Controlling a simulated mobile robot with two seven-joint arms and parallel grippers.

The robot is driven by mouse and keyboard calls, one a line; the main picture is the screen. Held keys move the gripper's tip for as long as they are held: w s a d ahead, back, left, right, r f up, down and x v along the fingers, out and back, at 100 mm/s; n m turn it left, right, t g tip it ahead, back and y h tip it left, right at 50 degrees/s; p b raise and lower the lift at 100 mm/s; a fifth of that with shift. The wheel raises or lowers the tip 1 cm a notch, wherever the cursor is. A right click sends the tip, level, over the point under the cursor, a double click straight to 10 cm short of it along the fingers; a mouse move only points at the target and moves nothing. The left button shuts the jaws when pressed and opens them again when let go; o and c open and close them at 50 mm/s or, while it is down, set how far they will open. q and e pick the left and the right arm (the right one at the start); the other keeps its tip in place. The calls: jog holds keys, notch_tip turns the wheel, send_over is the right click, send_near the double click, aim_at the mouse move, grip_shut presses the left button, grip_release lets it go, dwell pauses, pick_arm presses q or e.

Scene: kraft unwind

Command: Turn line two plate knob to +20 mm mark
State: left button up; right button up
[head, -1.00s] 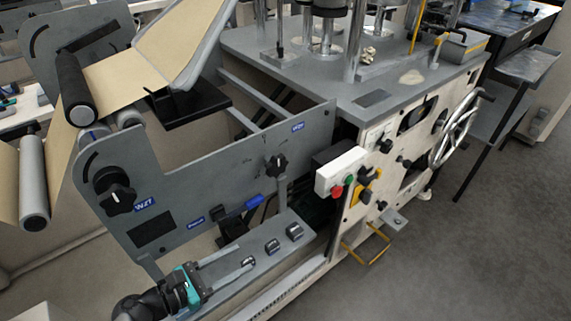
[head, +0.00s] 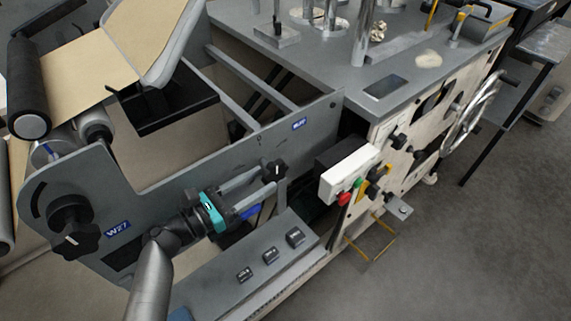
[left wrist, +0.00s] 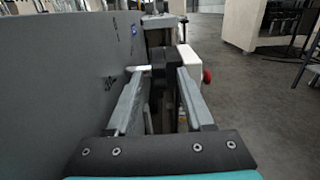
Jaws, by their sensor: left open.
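A small black lobed knob (head: 274,170) stands out from the grey side plate (head: 200,165), right of centre in the head view. My left gripper (head: 262,181) is open in front of it, with its two grey fingers reaching towards the knob. In the left wrist view the dark knob (left wrist: 163,68) shows between the fingertips (left wrist: 160,74). I cannot tell whether either finger touches it. The knob's setting and any +20 mm mark are too small to read. My right gripper is not in view.
A larger black knob (head: 73,228) sits at the plate's left end. Small black blocks (head: 270,255) stand on the ledge below. A white button box (head: 348,175) with red and green buttons juts out right of the knob.

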aim_at(285, 166)
pick_arm(q)
jog(key=b+x, duration=0.1)
jog(key=x, duration=0.5)
jog(key=shift+w+d, duration=0.55)
jog(key=shift+d, duration=0.15)
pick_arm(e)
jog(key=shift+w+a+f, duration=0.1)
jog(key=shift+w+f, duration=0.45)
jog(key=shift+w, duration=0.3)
pick_arm(q)
jog(key=shift+c, duration=0.3)
grip_shut()
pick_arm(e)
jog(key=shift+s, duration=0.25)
